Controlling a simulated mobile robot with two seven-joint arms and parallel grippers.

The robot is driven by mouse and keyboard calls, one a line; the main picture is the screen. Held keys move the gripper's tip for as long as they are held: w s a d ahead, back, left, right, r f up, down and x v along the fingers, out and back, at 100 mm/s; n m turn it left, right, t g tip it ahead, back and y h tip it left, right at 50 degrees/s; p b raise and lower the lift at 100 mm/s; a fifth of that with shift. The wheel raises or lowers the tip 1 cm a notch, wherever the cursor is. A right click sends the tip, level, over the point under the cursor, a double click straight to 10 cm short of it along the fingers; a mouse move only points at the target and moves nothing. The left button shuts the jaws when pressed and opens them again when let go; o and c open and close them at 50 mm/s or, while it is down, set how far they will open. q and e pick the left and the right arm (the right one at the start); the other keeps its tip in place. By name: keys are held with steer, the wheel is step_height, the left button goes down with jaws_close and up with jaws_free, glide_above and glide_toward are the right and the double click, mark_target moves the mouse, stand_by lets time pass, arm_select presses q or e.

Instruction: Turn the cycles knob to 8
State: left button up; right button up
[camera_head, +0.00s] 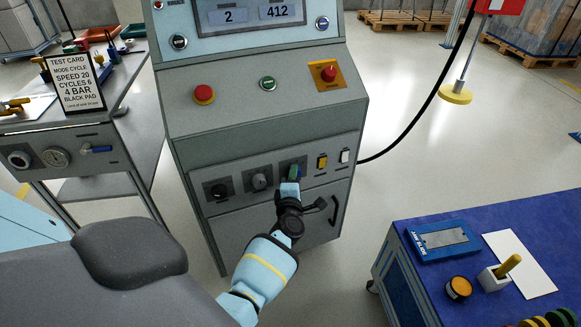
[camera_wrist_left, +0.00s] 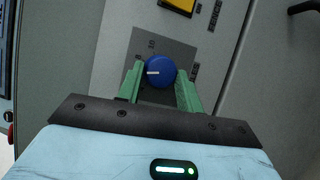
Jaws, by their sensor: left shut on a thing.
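The cycles knob shows as a round blue knob (camera_wrist_left: 161,68) on a dark square plate in the left wrist view. A white pointer line on it points left in that view; the small scale numbers are mostly hidden or too small to read. My left gripper (camera_head: 292,173) reaches the rightmost of three knobs on the console's lower panel. Its green fingers (camera_wrist_left: 160,82) are shut on the blue knob, one on each side. In the head view the fingers hide most of this knob. My right gripper is not in view.
A black knob (camera_head: 219,191) and a grey knob (camera_head: 260,181) sit to the left. A yellow switch (camera_head: 322,161) and white switch (camera_head: 345,156) sit to the right. The test card (camera_head: 76,82) reads "CYCLES 6". A blue-topped bench (camera_head: 400,240) stands at the lower right.

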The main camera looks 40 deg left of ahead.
arm_select(q)
steer(key=m+g+p, duration=0.1)
steer(key=p, duration=0.2)
steer(key=m+g+p, duration=0.1)
steer(key=m+p, duration=0.1)
steer(key=p, duration=0.1)
steer(key=m+g+p, duration=0.1)
steer(key=m+p, duration=0.1)
steer(key=shift+w+d+r+p, duration=0.15)
steer(key=shift+r+p, duration=0.2)
steer(key=shift+p, duration=0.05)
steer(key=shift+h, duration=0.3)
steer(key=o, duration=1)
